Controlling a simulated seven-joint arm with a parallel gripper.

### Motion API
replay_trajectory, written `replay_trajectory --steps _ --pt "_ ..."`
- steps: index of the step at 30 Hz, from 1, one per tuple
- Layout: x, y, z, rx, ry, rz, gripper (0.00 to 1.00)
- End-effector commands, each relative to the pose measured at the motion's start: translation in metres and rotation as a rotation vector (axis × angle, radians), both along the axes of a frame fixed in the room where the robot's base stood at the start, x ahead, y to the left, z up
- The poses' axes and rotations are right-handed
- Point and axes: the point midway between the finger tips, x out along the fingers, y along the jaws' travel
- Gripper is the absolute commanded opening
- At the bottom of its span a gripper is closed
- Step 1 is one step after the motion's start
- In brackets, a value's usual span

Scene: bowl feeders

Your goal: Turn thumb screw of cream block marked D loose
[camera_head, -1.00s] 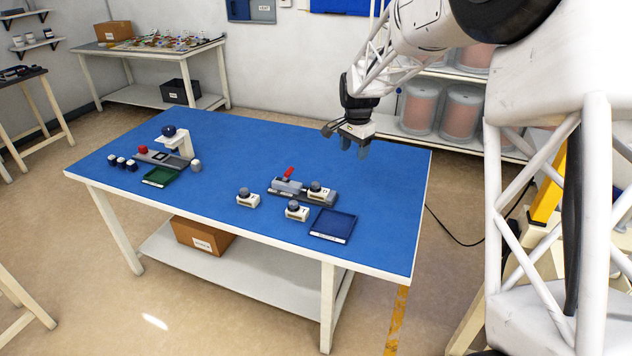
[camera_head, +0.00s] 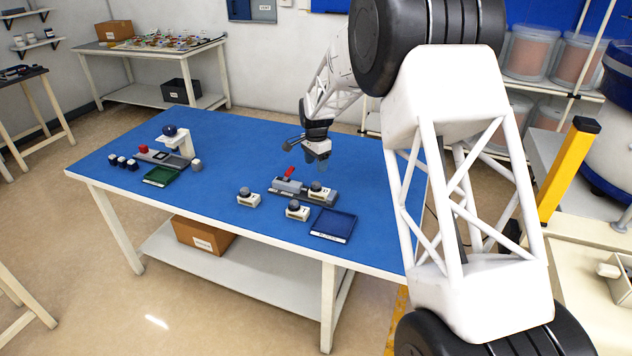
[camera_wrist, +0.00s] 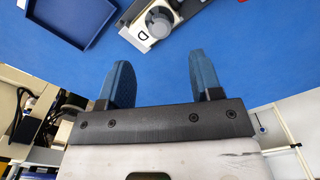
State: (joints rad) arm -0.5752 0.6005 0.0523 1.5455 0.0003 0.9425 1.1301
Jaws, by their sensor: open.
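The cream block marked D (camera_wrist: 134,38) shows at the top of the wrist view, with its grey round thumb screw (camera_wrist: 159,22) on top. In the head view this block (camera_head: 319,197) sits at the right end of a grey fixture (camera_head: 290,190) with a red lever (camera_head: 289,171). My gripper (camera_head: 318,163) is above the far side of the fixture, apart from the block. In the wrist view my gripper (camera_wrist: 160,60) has its two blue fingers spread with nothing between them.
Two other cream blocks with dark knobs (camera_head: 248,200) (camera_head: 297,212) stand left and in front of the fixture. A dark blue tray (camera_head: 333,224) lies close to it. A second fixture (camera_head: 160,158) and a green tray (camera_head: 160,177) are at the left.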

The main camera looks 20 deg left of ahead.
Motion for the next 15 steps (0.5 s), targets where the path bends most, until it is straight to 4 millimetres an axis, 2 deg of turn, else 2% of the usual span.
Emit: replay_trajectory --steps 8,15 --pt "0.000 0.000 -0.004 -0.001 0.001 0.000 0.59" --pt "0.000 -0.001 -0.023 -0.001 0.002 0.000 0.59"
